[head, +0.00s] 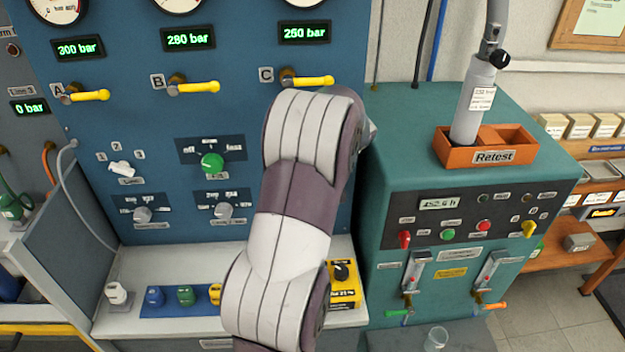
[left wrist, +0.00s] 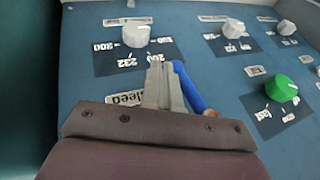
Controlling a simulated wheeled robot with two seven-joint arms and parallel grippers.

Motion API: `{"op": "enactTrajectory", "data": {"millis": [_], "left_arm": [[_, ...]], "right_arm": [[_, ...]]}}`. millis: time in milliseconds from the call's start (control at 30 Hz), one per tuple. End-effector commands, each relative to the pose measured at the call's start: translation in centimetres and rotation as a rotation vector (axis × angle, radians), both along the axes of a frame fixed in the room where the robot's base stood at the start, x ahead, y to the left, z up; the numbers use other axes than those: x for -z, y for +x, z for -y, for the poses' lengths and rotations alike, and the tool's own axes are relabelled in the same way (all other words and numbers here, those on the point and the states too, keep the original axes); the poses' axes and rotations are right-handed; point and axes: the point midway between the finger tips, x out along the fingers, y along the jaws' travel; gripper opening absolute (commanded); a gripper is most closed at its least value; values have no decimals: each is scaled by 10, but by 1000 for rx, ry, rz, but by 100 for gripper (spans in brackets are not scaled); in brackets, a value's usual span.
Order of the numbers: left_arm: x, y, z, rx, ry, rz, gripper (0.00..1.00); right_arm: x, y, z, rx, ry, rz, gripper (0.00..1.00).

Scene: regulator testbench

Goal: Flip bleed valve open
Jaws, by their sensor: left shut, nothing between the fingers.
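The blue lever handle of the bleed valve (left wrist: 193,88) shows in the left wrist view, slanting from beside my fingertips down to a brass-coloured pivot. A label (left wrist: 124,99) that reads in part "leed" lies just left of my fingers, partly covered. My left gripper (left wrist: 158,72) is shut and empty. Its fingers lie close along the left side of the blue handle; I cannot tell whether they touch it. In the head view my arm hides the bleed valve and the gripper. My right gripper is in neither view.
The blue panel (head: 120,220) carries a white knob (left wrist: 136,33), a green knob (head: 212,162) and three yellow levers, including the one at C (head: 308,82). A teal cabinet (head: 400,140) with an orange "Retest" tray (head: 440,148) stands to the right.

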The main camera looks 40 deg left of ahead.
Motion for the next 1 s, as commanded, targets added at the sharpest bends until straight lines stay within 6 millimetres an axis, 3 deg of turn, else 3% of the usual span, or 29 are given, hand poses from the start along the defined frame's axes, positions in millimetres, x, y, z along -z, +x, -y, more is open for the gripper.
{"op": "enactTrajectory", "data": {"millis": [1000], "left_arm": [[-4,-4,2,1,8,-7,0]], "right_arm": [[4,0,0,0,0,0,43]]}}
